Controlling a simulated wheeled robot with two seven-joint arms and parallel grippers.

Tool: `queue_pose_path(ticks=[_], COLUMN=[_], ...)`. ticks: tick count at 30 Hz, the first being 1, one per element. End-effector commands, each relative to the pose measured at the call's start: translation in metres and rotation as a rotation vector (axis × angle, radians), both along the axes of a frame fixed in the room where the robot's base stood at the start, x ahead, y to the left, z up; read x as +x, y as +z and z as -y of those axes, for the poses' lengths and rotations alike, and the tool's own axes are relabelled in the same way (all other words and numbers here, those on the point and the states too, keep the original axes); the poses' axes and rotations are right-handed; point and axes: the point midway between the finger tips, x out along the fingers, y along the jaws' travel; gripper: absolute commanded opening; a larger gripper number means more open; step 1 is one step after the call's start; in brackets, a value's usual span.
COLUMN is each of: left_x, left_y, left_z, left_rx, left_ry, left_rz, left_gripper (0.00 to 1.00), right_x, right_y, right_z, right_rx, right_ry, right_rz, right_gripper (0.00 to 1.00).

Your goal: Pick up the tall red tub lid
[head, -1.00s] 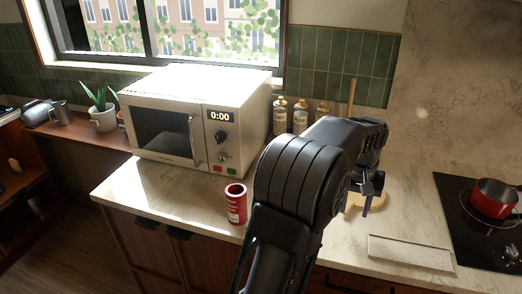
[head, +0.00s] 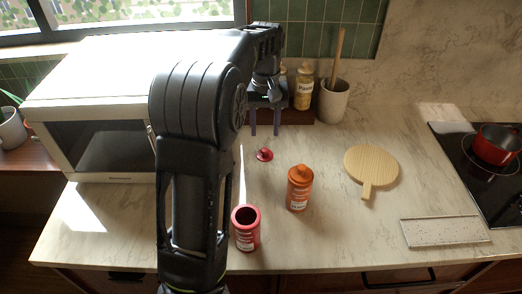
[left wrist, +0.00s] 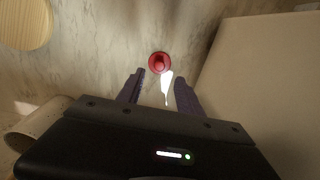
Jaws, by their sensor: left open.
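The small red lid (head: 264,154) with a raised knob lies on the counter, right of the microwave. It also shows in the left wrist view (left wrist: 159,62), just beyond my fingertips. My left gripper (head: 265,131) is open and empty, pointing down above the counter behind the lid in the head view. In the left wrist view, its two dark fingers (left wrist: 160,82) are spread apart, with the lid past the gap between them. An open red tub (head: 246,230) without a lid stands nearer the counter's front edge. My right gripper is not in view.
An orange lidded tub (head: 299,190) stands right of the red tub. A round wooden board (head: 371,168), a speckled tray (head: 444,232) and a red pot (head: 496,144) are farther right. The microwave (head: 100,130) is on the left. Jars and a utensil crock (head: 333,103) stand behind.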

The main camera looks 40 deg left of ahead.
Motion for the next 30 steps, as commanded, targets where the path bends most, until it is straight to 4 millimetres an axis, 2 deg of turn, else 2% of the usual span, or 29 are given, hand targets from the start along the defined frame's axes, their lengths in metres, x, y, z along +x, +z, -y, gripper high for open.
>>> queue_pose_path(ticks=[9,20,23,30], left_x=[0.000,0.000,0.000,0.000], left_y=[-0.024,-0.028,-0.037,-0.071], left_z=[0.000,0.000,0.001,0.002], left_rx=[0.001,0.000,0.000,0.000], left_ry=[0.001,0.001,0.000,0.001], left_rz=[-0.002,-0.001,-0.004,-0.003], left_gripper=[0.43,0.43,0.43,0.43], right_x=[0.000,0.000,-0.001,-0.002], right_y=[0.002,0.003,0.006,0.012], right_z=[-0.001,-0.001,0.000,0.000], right_rx=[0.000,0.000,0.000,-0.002], right_ry=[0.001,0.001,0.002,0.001], right_rz=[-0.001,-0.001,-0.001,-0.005], right_gripper=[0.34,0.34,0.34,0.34])
